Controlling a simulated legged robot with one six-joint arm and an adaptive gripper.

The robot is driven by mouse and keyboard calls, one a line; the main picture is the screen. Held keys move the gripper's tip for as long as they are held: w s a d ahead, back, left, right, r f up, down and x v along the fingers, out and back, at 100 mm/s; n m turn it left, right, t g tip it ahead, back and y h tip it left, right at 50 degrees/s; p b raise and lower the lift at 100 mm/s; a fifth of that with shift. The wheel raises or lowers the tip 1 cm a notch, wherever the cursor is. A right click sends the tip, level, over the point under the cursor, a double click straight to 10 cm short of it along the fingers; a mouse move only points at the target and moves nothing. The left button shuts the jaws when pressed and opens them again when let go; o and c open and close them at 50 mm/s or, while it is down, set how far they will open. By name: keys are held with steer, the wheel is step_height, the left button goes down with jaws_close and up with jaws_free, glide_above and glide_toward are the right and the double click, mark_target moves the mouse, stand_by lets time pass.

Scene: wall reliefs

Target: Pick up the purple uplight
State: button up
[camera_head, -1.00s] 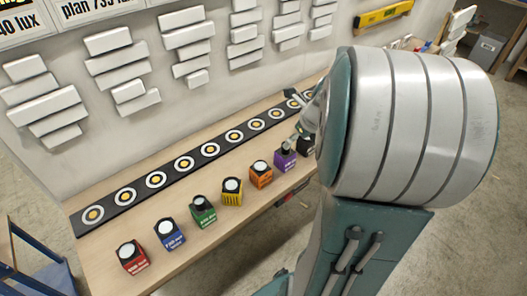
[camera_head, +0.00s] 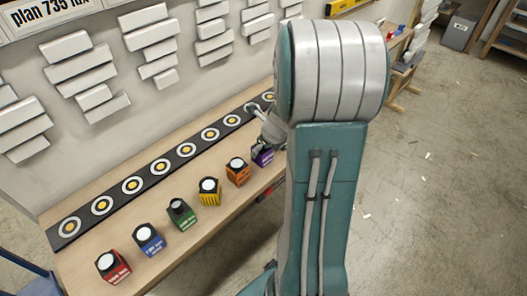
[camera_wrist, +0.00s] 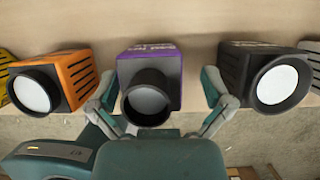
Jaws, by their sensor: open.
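The purple uplight (camera_head: 263,158) stands on the wooden bench toward its far right end, partly hidden by my arm in the head view. In the wrist view the purple uplight (camera_wrist: 172,63) is a dark-lipped cube with its round white lens facing the camera, in the middle. My gripper (camera_wrist: 158,88) is open, with one finger on each side of it. The left finger is close to its side and the right finger stands farther off. I cannot tell whether either touches. In the head view my gripper (camera_head: 264,146) is small and partly hidden.
An orange uplight (camera_wrist: 75,75) is close on the left and a black uplight (camera_wrist: 238,65) close on the right. Yellow (camera_head: 209,192), green (camera_head: 181,215), blue (camera_head: 149,240) and red (camera_head: 113,267) uplights continue the row. A black strip with ringed discs (camera_head: 146,178) lies behind, below white wall reliefs.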

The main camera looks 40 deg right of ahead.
steer(key=shift+a+r, duration=0.1)
steer(key=shift+a, duration=0.35)
steer(key=c, duration=1.2)
steer(key=shift+a, duration=0.1)
steer(key=shift+d, duration=0.2)
